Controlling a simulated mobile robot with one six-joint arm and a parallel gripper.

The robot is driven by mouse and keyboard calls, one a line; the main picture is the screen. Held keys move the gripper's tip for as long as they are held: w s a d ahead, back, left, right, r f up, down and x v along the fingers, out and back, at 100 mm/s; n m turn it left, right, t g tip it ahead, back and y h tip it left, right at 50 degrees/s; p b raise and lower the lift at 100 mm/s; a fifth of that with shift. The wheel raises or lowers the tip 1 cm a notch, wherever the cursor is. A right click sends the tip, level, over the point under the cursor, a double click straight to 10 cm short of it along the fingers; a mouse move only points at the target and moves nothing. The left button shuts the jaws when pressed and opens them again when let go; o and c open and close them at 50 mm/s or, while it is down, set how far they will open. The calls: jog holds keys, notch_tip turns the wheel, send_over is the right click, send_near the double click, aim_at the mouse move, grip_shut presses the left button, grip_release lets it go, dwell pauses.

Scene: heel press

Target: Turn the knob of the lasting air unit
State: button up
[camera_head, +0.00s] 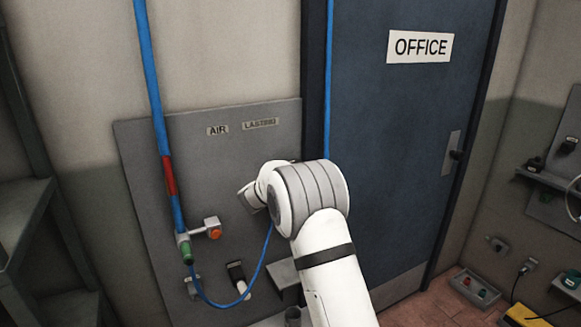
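A grey wall panel (145,150) carries an AIR label (217,130) and a LASTING label (261,123). On its lower left, a small light-grey box (211,223) has a round orange part (214,233) on its front. A green fitting (187,253) sits just left of it on the blue pipe (150,75). I cannot tell which part is the knob; my white arm covers the panel's right side. The end of my arm (250,196) is in front of the panel, above and right of the orange part. Its fingers cannot be made out.
A thin blue hose (218,305) loops below the box. A black-and-white fitting (238,275) is low on the panel. Dark shelves (35,210) stand at the left. A blue OFFICE door (400,130) is right of the panel, with a tray (474,288) beyond it.

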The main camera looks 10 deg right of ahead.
jog(key=shift+d, duration=0.2)
jog(key=o, duration=0.9)
jog(key=shift+o, duration=0.3)
jog(key=shift+s+a, duration=0.1)
